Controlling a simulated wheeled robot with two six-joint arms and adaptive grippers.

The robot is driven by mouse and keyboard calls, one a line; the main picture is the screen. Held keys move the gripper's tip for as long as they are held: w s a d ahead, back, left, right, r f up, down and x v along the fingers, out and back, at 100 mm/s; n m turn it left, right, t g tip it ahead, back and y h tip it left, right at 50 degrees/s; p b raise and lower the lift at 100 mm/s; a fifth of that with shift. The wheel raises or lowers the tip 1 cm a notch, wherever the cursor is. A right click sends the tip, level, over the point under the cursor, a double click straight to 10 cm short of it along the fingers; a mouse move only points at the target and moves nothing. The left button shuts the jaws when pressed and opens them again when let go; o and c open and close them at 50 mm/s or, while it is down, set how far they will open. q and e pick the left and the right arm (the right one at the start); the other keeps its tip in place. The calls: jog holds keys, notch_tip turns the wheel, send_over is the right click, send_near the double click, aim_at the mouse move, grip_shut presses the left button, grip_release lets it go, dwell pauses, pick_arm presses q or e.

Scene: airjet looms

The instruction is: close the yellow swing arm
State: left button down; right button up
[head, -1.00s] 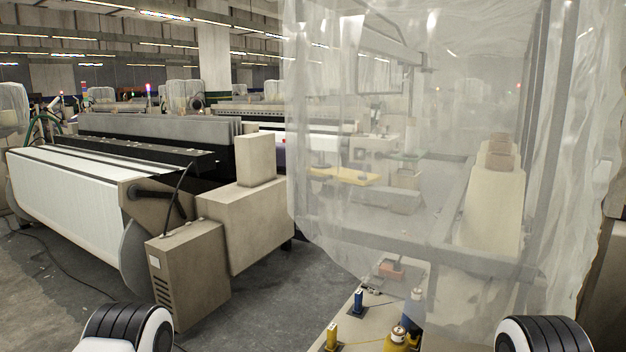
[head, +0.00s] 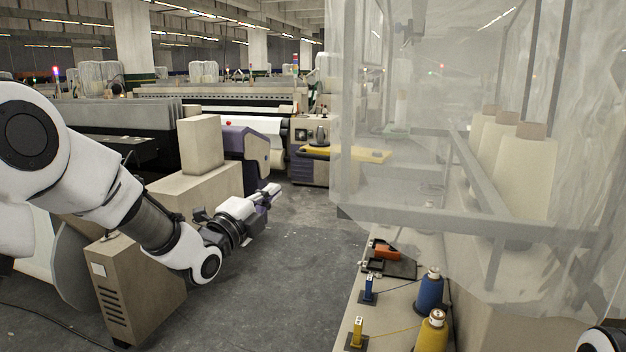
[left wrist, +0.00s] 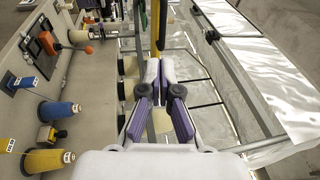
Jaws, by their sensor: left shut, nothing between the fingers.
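The yellow swing arm (head: 366,155) is a flat yellow bar beyond the clear plastic sheet in the head view, sticking out to the right of a grey and purple machine unit. In the left wrist view a yellow bar (left wrist: 155,22), which looks like the same arm, runs upright at the top, ahead of the fingertips. My left gripper (head: 273,192) reaches forward over the aisle, apart from the swing arm. Its purple-padded fingers (left wrist: 159,72) are together with nothing between them. My right gripper is out of view.
A frame draped in clear plastic (head: 420,205) fills the right side. Below it a bench (head: 385,325) carries a blue spool (head: 430,291), a yellow spool (head: 432,330) and an orange part (head: 386,250). A beige cabinet (head: 140,290) stands at left. The grey aisle floor (head: 290,280) is clear.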

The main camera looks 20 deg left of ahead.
pick_arm(q)
jog(key=d+r, duration=0.1)
jog(key=r, duration=0.1)
jog(key=p, duration=0.4)
send_near(312, 157)
jog(key=p+x, duration=0.4)
jog(key=x, duration=0.3)
jog(key=shift+r, duration=0.1)
jog(key=shift+w, duration=0.15)
